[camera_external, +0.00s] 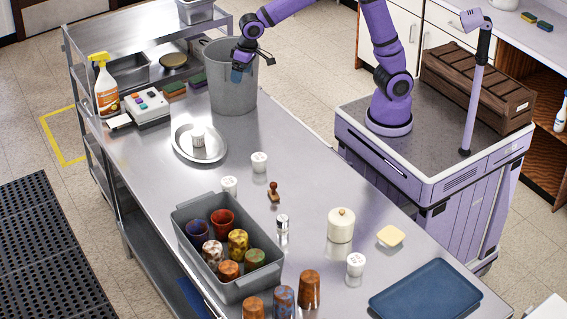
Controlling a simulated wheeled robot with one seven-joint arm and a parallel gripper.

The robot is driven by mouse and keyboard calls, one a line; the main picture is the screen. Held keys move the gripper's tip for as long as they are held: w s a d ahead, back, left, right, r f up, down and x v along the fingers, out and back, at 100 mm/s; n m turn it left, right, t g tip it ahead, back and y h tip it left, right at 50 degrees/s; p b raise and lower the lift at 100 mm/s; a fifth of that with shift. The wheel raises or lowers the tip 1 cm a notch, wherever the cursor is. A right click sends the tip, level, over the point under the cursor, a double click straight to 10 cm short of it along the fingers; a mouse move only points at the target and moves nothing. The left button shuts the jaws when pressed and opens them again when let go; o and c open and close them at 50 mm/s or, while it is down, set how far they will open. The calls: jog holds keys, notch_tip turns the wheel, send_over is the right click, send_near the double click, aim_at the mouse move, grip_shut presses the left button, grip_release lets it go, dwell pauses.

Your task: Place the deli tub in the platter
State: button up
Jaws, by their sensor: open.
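The platter (180,150) is a round, shiny metal dish on the steel table. A small white tub (198,137) stands upright in it. My gripper (249,62) is open above the tall grey bin, behind and right of the platter, apart from the tubs. A small bluish patch shows below it; I cannot tell what it is.
The tall grey bin (233,98) stands behind the platter. A grey crate (270,277) of patterned cups, a cream canister (341,227), a stamp (273,192) and a blue tray (425,292) occupy the front. A spray bottle (105,90) stands at left. The table's middle right is clear.

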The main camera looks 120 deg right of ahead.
jog(key=s+a+r+n, duration=0.3)
jog(key=s+a+r, duration=0.3)
jog(key=s+a, duration=0.15)
jog(key=s+a+n+t, duration=0.1)
jog(key=s+a, duration=0.3)
jog(key=s, duration=0.5)
jog(key=s+a+n+t, duration=0.1)
jog(key=s+a+n, duration=0.2)
jog(key=s, duration=0.5)
jog(key=s+a+n+y, duration=0.1)
jog(key=s+a+n, duration=0.2)
jog(key=s, duration=0.6)
jog(key=shift+s+a+t, duration=0.35)
jog(key=shift+a+t, duration=0.05)
jog(key=shift+a, duration=0.4)
